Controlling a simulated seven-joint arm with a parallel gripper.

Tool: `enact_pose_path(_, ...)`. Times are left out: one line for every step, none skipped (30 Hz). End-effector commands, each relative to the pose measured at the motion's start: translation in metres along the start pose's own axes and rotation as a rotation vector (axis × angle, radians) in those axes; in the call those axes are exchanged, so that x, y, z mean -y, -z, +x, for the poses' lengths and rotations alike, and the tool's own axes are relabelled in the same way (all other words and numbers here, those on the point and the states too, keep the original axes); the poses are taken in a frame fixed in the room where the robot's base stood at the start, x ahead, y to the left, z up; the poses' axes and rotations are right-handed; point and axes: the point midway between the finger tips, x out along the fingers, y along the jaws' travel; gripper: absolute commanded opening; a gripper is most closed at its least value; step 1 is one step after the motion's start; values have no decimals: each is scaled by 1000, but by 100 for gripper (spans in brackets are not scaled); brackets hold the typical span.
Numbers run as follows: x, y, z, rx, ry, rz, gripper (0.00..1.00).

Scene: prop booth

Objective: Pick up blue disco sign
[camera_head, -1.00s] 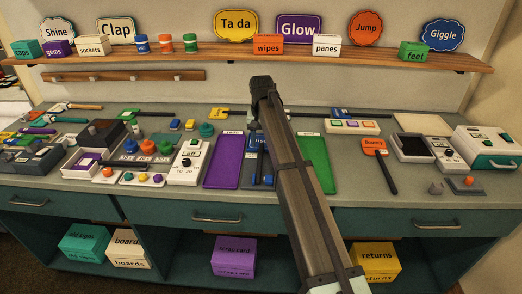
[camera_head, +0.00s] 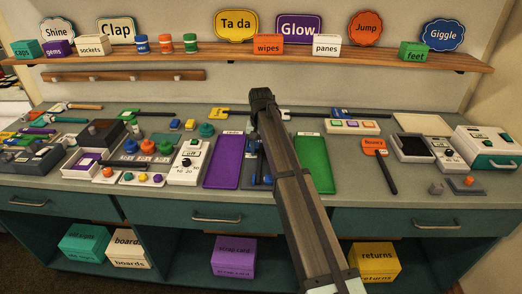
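A blue sign (camera_head: 340,112) with a dark handle lies at the back of the counter, right of my arm; its lettering is too small to read, so I cannot confirm that it says disco. Another blue item (camera_head: 268,181) shows in part beside my arm, in the middle of the counter, between the purple and green trays. My arm reaches up from the bottom over this middle area and bends down at its far end. My gripper's fingers are hidden behind the arm, so I cannot see what they touch.
A purple tray (camera_head: 223,162) and a green tray (camera_head: 314,163) flank my arm. An orange sign (camera_head: 374,146) with a dark handle lies to the right. A white dial box (camera_head: 187,163) and coloured knobs crowd the left. A shelf (camera_head: 220,57) with labelled boxes runs behind.

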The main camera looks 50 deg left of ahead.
Motion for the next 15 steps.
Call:
enact_pose_path(0, 0, 0, 0, 0, 0, 43)
enact_pose_path(0, 0, 0, 0, 0, 0, 40)
enact_pose_path(0, 0, 0, 0, 0, 0, 36)
enact_pose_path(0, 0, 0, 0, 0, 0, 33)
enact_pose_path(0, 0, 0, 0, 0, 0, 31)
enact_pose_path(0, 0, 0, 0, 0, 0, 27)
enact_pose_path(0, 0, 0, 0, 0, 0, 24)
enact_pose_path(0, 0, 0, 0, 0, 0, 21)
enact_pose_path(0, 0, 0, 0, 0, 0, 17)
enact_pose_path(0, 0, 0, 0, 0, 0, 14)
enact_pose_path(0, 0, 0, 0, 0, 0, 11)
enact_pose_path(0, 0, 0, 0, 0, 0, 8)
enact_pose_path(0, 0, 0, 0, 0, 0, 5)
enact_pose_path(0, 0, 0, 0, 0, 0, 2)
enact_pose_path(0, 0, 0, 0, 0, 0, 0)
